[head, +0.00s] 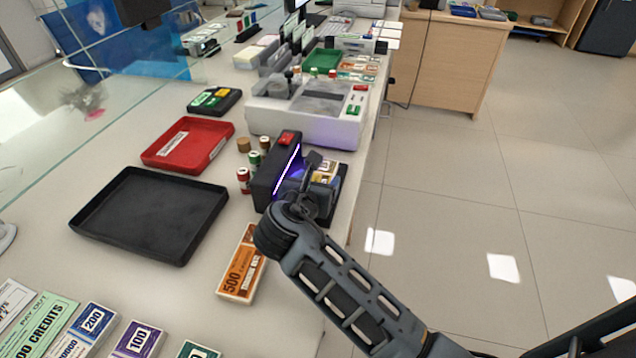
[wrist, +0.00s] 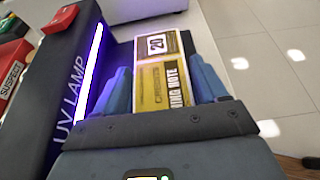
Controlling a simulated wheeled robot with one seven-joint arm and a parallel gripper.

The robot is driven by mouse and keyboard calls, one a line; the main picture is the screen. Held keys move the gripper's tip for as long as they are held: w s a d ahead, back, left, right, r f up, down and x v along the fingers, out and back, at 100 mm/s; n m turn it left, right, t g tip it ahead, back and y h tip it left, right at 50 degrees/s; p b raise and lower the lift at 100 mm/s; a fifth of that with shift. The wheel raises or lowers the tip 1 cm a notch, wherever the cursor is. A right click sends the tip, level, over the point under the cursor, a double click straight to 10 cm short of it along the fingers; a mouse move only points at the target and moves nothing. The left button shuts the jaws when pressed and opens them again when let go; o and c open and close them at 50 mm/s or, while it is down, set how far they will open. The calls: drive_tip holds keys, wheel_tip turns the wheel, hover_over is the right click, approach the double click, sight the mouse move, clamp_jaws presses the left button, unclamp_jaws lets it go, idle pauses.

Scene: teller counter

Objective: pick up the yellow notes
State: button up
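The yellow notes (wrist: 160,70), a bundle marked 20, lie on the dark bed of the UV lamp device (wrist: 75,75). In the head view the yellow notes (head: 327,168) show partly behind my gripper (head: 316,178). In the wrist view my gripper (wrist: 161,85) has its two blue fingers spread, one along each long side of the bundle, with narrow gaps. It looks open. The near end of the notes is hidden under the gripper body.
The UV lamp housing (head: 277,170) rises close on the left of my gripper. An orange 500 bundle (head: 241,270) lies in front. A black tray (head: 150,215), a red tray (head: 190,142) and a counting machine (head: 310,110) stand around. Open floor lies right.

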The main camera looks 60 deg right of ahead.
drive_tip(key=c, duration=0.8)
drive_tip(key=shift+o, duration=0.2)
drive_tip(key=shift+r, duration=0.15)
